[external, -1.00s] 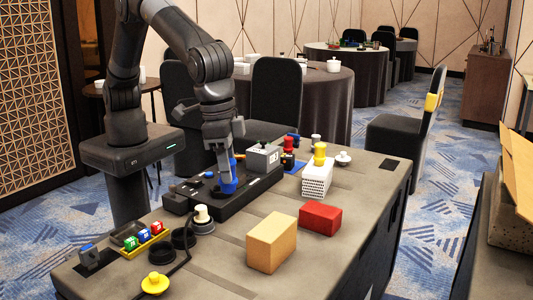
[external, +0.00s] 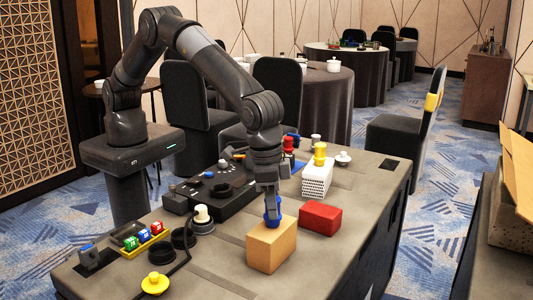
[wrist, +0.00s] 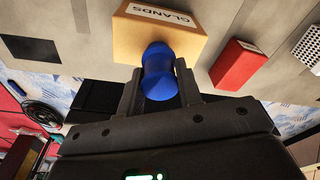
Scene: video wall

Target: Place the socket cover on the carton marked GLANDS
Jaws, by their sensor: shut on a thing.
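The socket cover is a blue rounded piece (wrist: 158,72), also partly visible in the external view (external: 273,212). My gripper (external: 272,208) is shut on it, with a finger on either side in the wrist view (wrist: 158,90). The carton marked GLANDS (wrist: 160,32) is a tan box, and its label shows in the wrist view. In the external view the carton (external: 271,247) stands on the table directly below my gripper. The cover is at the carton's top; I cannot tell whether they touch.
A red box (external: 320,218) stands right of the carton. A white perforated block (external: 317,180) with a yellow piece on top is behind it. The table front right is clear.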

